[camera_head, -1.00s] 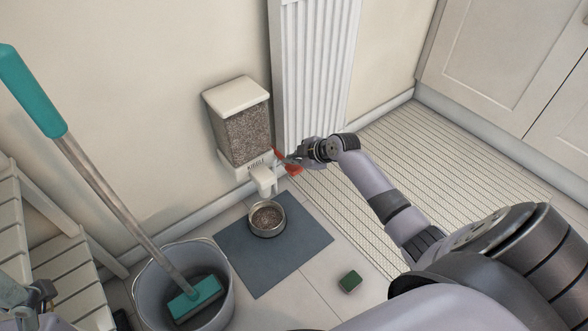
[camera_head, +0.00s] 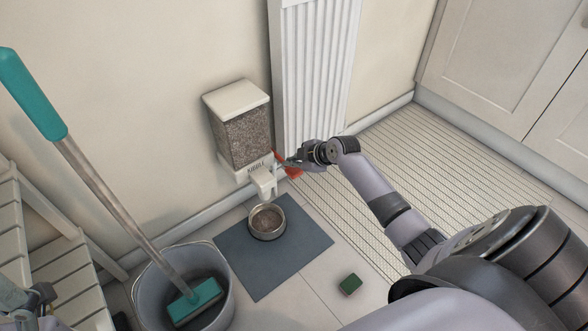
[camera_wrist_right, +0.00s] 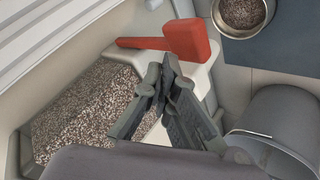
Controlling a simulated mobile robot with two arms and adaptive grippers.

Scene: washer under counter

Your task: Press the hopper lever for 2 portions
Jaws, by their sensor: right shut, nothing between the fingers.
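The kibble hopper (camera_head: 242,130), a clear bin with a white lid, is mounted low on the wall. Its red lever (camera_head: 292,171) sticks out on the right side and also shows in the right wrist view (camera_wrist_right: 185,40). My right gripper (camera_head: 285,163) is shut and empty, right at the lever. In the wrist view its fingertips (camera_wrist_right: 165,68) are beside the lever's wide end; I cannot tell whether they touch it. The bowl (camera_head: 267,236) under the white spout (camera_head: 263,184) holds kibble.
The bowl stands on a grey mat (camera_head: 305,240). A bucket (camera_head: 222,312) with a teal-handled mop (camera_head: 30,95) is at the left, near white slatted shelves (camera_head: 65,270). A green sponge (camera_head: 350,284) lies on the floor. A white radiator (camera_head: 315,70) is behind the lever.

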